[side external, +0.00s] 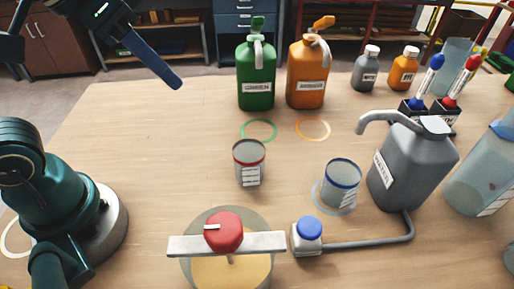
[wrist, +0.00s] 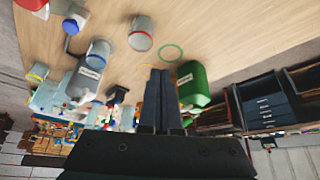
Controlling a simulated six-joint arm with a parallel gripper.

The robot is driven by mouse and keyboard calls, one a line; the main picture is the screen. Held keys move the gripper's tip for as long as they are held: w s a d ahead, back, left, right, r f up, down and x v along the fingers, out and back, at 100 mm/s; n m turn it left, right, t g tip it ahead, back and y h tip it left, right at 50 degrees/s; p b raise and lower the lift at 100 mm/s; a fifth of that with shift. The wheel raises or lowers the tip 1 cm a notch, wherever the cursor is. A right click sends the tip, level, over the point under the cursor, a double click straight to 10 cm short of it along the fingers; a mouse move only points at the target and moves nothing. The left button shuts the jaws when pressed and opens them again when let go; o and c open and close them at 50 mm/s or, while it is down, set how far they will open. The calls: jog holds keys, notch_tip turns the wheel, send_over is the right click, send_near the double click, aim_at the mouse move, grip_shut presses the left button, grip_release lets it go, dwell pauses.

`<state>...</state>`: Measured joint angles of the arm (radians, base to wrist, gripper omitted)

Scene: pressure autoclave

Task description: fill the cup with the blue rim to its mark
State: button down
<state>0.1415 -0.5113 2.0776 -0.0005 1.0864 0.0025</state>
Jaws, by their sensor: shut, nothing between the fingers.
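The blue-rimmed cup (side external: 341,184) stands upright on a pale ring on the table, below the spout side of the grey jug labelled WATER (side external: 412,168). It also shows in the wrist view (wrist: 98,54). Its fill level and mark cannot be made out. A small white box with a blue button (side external: 309,229) is joined to the jug by a grey pipe (side external: 372,243). My gripper (side external: 174,82) is shut and empty, in the air at upper left, far from the cup; its fingers also show in the wrist view (wrist: 160,74).
A red-rimmed cup (side external: 249,165) stands left of the blue-rimmed one. Green (side external: 257,80) and orange (side external: 307,77) jugs stand behind, with empty rings before them. A red knob on a bar (side external: 222,231) is in front. Markers and a clear container (side external: 480,175) crowd the right.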

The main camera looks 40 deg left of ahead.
jog(key=w+d+r+m+g+h, duration=0.1)
jog(key=w+d+r+m, duration=0.15)
jog(key=d, duration=0.35)
jog(key=m+g, duration=0.2)
jog(key=m, duration=0.3)
send_over(310, 225)
jog(key=s+a, duration=0.3)
notch_tip(310, 225, down, 4)
jog(key=shift+w+d+r, duration=0.1)
jog(key=shift+d+r, duration=0.05)
jog(key=shift+d, duration=0.05)
jog(key=x, duration=1.2)
jog(key=shift+s+f, duration=0.3)
jog(key=shift+f, duration=0.2)
jog(key=shift+f+h, duration=0.3)
jog(key=shift+f, duration=0.3)
